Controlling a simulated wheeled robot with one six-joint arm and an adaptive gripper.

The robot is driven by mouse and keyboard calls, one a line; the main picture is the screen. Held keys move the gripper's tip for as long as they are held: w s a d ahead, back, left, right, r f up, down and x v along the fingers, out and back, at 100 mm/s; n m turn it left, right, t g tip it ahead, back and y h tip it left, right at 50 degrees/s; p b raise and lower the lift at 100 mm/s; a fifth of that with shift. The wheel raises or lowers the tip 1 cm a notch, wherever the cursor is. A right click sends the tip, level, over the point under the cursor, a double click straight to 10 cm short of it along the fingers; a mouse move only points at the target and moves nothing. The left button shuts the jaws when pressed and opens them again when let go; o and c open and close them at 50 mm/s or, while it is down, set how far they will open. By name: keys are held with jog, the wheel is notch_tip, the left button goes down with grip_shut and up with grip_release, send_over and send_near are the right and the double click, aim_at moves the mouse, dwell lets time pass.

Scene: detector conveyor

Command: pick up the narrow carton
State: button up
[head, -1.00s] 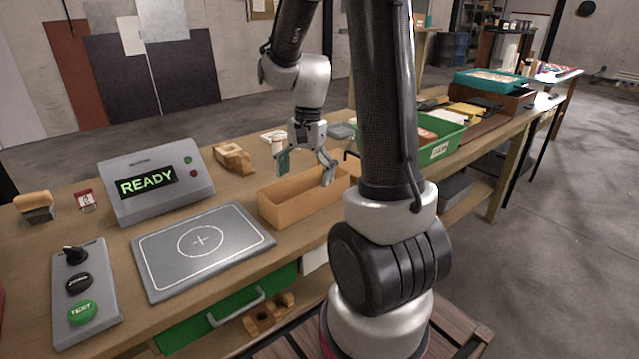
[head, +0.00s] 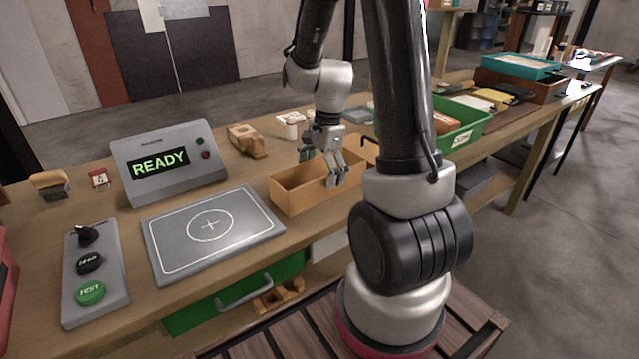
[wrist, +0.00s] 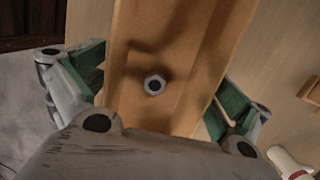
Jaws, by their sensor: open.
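The narrow carton seems to be the long, open tan box (head: 300,198) on the workbench; I see no other narrow carton. In the wrist view the carton (wrist: 185,45) runs from top to bottom, with a small hex nut (wrist: 154,84) inside on its floor. My gripper (head: 322,165) is above the carton in the head view, fingers pointing down. In the wrist view my open gripper (wrist: 160,88) has one green-padded finger on each side of the carton, with nothing between the pads gripped. I cannot tell whether the fingertips are below its rim.
A grey plate (head: 240,238) with a cross mark lies left of the carton. A READY console (head: 205,135), a brown block (head: 246,140) and a white container (head: 291,128) stand behind. A green bin (head: 480,120) stands right. A button panel (head: 110,285) is at front left.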

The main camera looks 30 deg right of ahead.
jog(key=shift+a+f, duration=0.1)
jog(key=shift+f, duration=0.55)
jog(key=c, duration=0.9)
